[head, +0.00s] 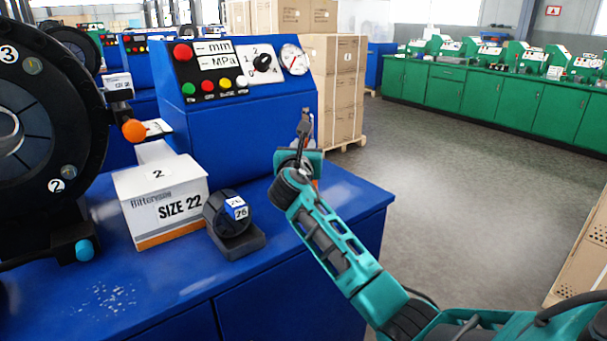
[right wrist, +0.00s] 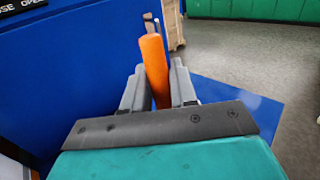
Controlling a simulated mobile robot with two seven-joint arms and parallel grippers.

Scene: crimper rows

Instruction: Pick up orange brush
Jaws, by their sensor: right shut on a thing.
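The orange brush (right wrist: 154,68) stands nearly upright between the fingers of my right gripper (right wrist: 159,82) in the right wrist view. The fingers are shut on its orange handle, and its top end is pale and hard to make out. In the head view my right gripper (head: 304,130) is above the right back part of the blue bench, beside the blue control box. There the brush is mostly hidden by the gripper and wrist. My left gripper is not in view.
The blue bench (head: 285,268) carries a white SIZE 22 box (head: 160,200), a black round die on a stand (head: 228,215) and a large black crimper (head: 40,130). The control box (head: 240,130) stands close left of the gripper. Cartons (head: 340,85) stand behind; open floor lies right.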

